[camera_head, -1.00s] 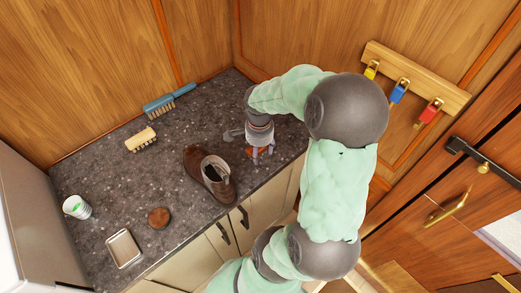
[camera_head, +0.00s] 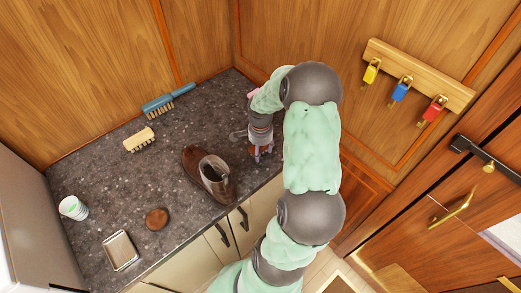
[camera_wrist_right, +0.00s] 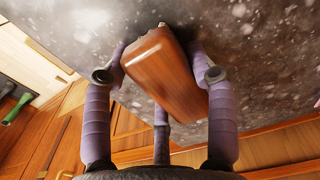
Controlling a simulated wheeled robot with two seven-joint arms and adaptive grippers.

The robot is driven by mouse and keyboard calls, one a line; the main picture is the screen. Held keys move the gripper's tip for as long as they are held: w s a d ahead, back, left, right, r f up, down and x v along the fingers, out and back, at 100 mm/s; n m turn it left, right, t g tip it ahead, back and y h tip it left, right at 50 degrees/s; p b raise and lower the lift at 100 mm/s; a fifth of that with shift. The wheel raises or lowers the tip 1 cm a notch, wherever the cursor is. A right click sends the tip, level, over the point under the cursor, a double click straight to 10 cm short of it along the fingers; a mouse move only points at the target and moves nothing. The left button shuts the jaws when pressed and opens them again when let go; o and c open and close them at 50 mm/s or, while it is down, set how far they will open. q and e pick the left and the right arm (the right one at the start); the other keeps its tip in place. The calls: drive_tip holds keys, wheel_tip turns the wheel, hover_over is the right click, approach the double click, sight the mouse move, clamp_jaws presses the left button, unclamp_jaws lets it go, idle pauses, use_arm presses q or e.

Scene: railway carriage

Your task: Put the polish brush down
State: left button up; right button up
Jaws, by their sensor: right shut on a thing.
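My right gripper (camera_head: 261,153) is over the right part of the dark speckled counter (camera_head: 130,180), to the right of the brown shoe (camera_head: 194,170). It is shut on the polish brush. In the right wrist view the brush (camera_wrist_right: 163,75) is a reddish-brown wooden block, tilted between the purple fingers of the gripper (camera_wrist_right: 160,80). The counter surface is close behind it; I cannot tell whether the brush touches it. In the head view the brush is mostly hidden by the fingers. My left gripper is not in view.
A blue brush (camera_head: 167,100), a cream-bristled brush (camera_head: 139,140), a white cup (camera_head: 74,208), a round brown item (camera_head: 157,219) and a metal tin (camera_head: 121,251) stand on the counter's left half. Padlocks hang from a wall rack (camera_head: 416,78). A pink item (camera_head: 253,93) shows behind my arm.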

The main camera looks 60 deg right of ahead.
drive_tip(key=shift+r, duration=0.1)
drive_tip(key=shift+f, duration=0.2)
drive_tip(key=o, duration=1)
drive_tip(key=shift+r, duration=0.1)
